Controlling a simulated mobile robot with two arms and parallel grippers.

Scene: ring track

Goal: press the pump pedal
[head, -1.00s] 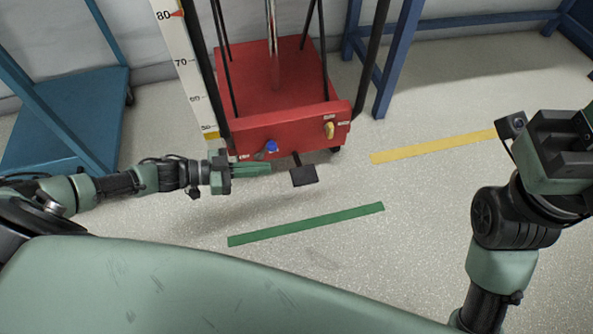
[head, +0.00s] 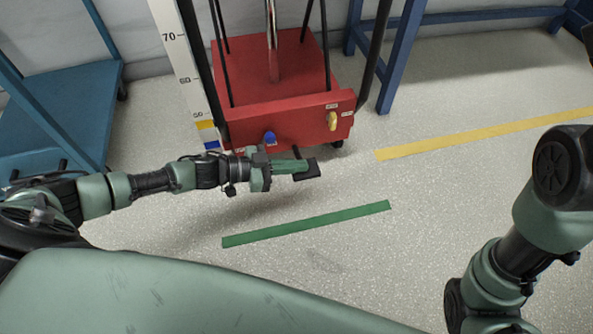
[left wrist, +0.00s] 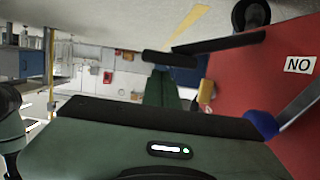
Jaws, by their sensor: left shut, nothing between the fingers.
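The pump pedal (head: 312,172) is a small black plate low in front of the red cart base (head: 285,128). In the left wrist view the black pedal (left wrist: 169,58) lies just beyond the fingertips. My left gripper (head: 304,166) is shut and empty, its green fingers reaching to the pedal and overlapping its left part. In the left wrist view the fingers (left wrist: 163,88) point at the pedal. I cannot tell whether they touch it. My right arm shows at the right, but its gripper is out of view.
The red base carries a blue knob (head: 269,138) and a yellow knob (head: 332,121). A graduated scale (head: 183,75) stands at its left. Blue frames stand left and right. Green (head: 305,224) and yellow (head: 480,134) floor strips lie on otherwise open floor.

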